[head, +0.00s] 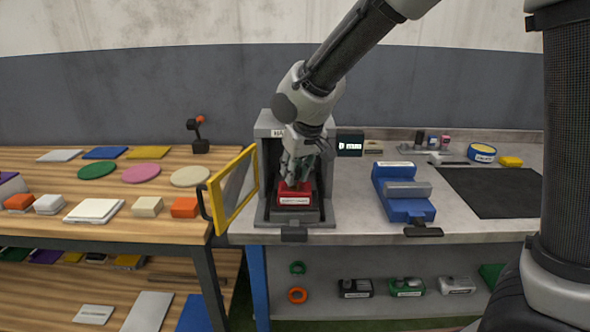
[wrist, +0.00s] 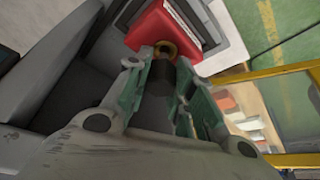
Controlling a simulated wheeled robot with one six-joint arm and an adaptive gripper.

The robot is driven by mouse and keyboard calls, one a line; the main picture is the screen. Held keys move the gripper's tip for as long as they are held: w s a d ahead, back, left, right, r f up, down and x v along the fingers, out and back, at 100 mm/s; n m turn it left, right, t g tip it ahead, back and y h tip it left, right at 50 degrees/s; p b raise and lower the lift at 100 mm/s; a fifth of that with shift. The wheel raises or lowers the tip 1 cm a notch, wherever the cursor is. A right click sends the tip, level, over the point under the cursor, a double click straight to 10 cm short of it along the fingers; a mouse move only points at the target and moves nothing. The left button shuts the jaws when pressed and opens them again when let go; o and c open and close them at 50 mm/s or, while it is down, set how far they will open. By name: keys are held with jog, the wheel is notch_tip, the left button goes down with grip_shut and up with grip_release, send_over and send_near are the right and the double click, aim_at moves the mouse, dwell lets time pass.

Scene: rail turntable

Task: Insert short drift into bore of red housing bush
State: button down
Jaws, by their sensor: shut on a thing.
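The red housing (head: 294,196) sits inside a grey open-fronted machine, with a white label on its front. In the wrist view the red housing (wrist: 180,28) shows a brass-coloured bush (wrist: 166,48) facing my gripper. My gripper (head: 298,172) reaches down into the machine, right over the housing. In the wrist view its green-padded fingers are shut on a short dark cylinder, the short drift (wrist: 160,76). The drift's far end is at or very close to the bush and roughly in line with it. I cannot tell whether its tip is inside the bore.
The grey machine (head: 265,150) encloses my gripper closely at both sides. Its yellow-framed door (head: 232,190) stands open to the left. A blue vise (head: 402,190) and a black mat (head: 490,195) are on the bench at right. A wooden table (head: 120,228) with coloured pieces stands at left.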

jog(key=shift+f, duration=0.75)
jog(key=c, duration=1.1)
grip_release()
jog(key=shift+c, duration=0.2)
jog(key=v, duration=1.2)
